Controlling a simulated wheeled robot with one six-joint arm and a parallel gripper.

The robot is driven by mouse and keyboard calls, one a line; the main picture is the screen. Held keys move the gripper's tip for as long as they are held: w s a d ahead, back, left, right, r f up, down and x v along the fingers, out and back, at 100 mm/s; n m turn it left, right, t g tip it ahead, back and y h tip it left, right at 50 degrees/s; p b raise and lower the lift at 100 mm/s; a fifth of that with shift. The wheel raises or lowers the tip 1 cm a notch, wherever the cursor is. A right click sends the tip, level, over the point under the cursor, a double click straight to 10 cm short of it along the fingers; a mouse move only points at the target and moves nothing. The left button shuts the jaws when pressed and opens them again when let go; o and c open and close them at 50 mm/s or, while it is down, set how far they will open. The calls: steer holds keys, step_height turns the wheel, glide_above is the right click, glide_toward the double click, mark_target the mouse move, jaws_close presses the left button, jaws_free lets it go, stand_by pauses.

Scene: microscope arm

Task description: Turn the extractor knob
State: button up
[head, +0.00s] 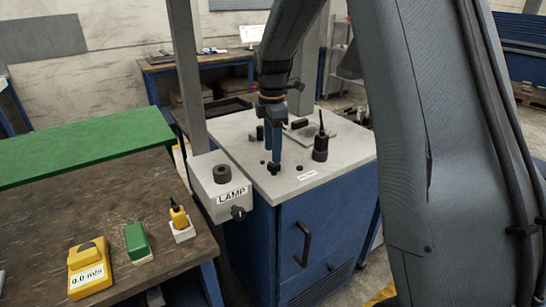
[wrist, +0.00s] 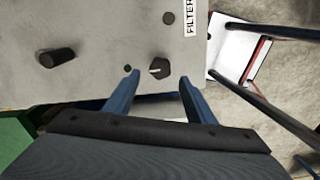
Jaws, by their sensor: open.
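A dark round knob with a white pointer mark (wrist: 158,68) sits on the pale top of the cabinet. It also shows in the head view (head: 273,169), just under my fingertips. No label naming it as the extractor can be read. My gripper (wrist: 159,77) is open and points down at it, with one blue finger on each side in the wrist view. My gripper also shows in the head view (head: 273,158). The fingers hold nothing; whether they touch the knob I cannot tell.
The blue cabinet (head: 330,225) also carries a dark button (head: 299,169), a black cylinder with a thin rod (head: 320,149) and a FILTER label (wrist: 190,18). A LAMP box (head: 220,190) stands at its left. The workbench (head: 110,220) holds a yellow meter (head: 88,268).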

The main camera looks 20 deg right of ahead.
mark_target(274, 166)
steer(key=shift+f+p, duration=0.55)
steer(key=shift+f, duration=1.7)
steer(key=c, duration=1)
